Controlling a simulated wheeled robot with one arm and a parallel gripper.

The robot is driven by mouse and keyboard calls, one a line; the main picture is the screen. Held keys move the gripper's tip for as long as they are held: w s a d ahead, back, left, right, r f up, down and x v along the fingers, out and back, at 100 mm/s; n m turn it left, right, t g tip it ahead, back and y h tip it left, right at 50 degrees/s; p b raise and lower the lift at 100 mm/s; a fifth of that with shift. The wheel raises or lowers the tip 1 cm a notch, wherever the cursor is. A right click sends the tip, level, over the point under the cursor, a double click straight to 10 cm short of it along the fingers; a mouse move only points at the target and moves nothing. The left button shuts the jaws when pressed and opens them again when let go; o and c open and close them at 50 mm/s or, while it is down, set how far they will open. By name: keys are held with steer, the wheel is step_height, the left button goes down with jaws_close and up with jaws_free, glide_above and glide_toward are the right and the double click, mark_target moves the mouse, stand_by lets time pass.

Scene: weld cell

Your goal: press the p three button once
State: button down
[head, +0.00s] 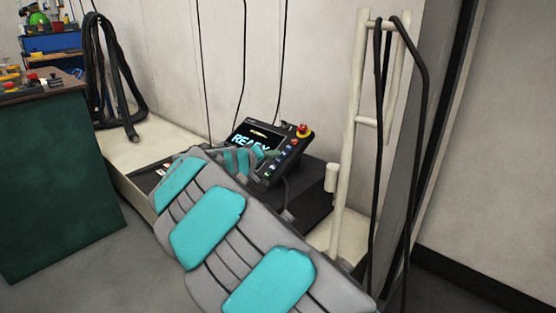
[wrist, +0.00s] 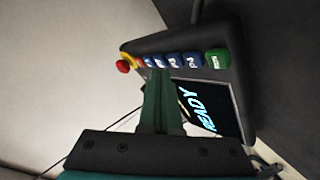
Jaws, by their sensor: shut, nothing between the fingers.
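The P3 button (wrist: 173,60) is a blue key in the row on the black control pendant (wrist: 228,42), between the other blue keys. In the head view the pendant (head: 281,124) leans tilted on a dark stand, its screen reading READY. My gripper (wrist: 158,74) is shut and empty. Its fingertips are at the pendant's face, by the button row and the screen's edge, in line with the keys left of P3. I cannot tell whether they touch. In the head view my gripper (head: 268,153) covers part of the screen.
A red emergency stop (wrist: 123,66) with a yellow base sits at the row's end; a green button (wrist: 216,58) is at the other. A white post frame (head: 352,140) with black cables stands right of the pendant. A green workbench (head: 60,185) stands at left.

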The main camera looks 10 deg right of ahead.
steer(key=r, duration=0.1)
steer(key=s+a+r+p, duration=0.1)
steer(key=r, duration=0.2)
steer(key=shift+s+a+r, duration=0.2)
steer(key=shift+a+r, duration=0.05)
steer(key=shift+a, duration=0.15)
stand_by(0.7)
